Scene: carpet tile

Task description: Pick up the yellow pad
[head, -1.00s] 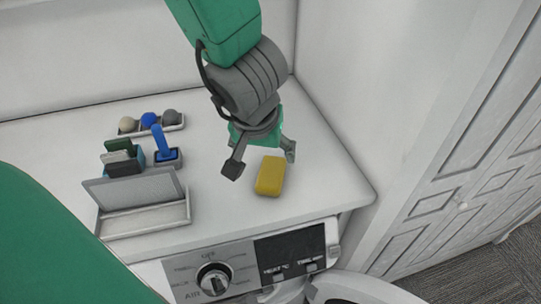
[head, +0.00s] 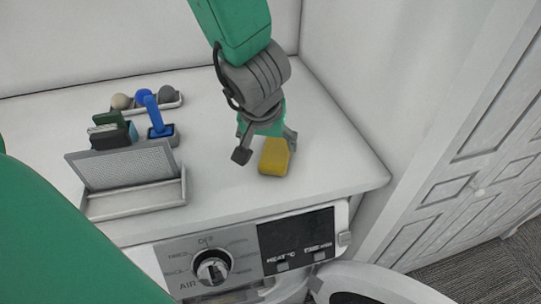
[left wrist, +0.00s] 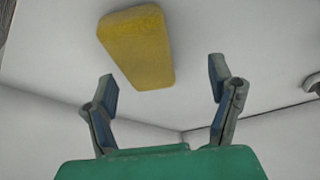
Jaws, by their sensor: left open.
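The yellow pad (head: 274,157) lies on the white top of the dryer, near its front right part. It also shows in the left wrist view (left wrist: 139,47), beyond the fingers and up from the gap between them. My left gripper (head: 267,147) is open and empty, above and just behind the pad, with its fingers spread. In the head view the right finger overlaps the pad's edge; I cannot tell whether it touches. In the left wrist view the two fingers (left wrist: 163,85) stand wide apart with nothing between them. My right gripper is not in view.
A white box with an open grey mesh lid (head: 124,168) stands at the left front. Behind it are a blue-handled brush (head: 155,117), a small holder with dark items (head: 112,131) and a tray of balls (head: 170,103). A wall bounds the right side.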

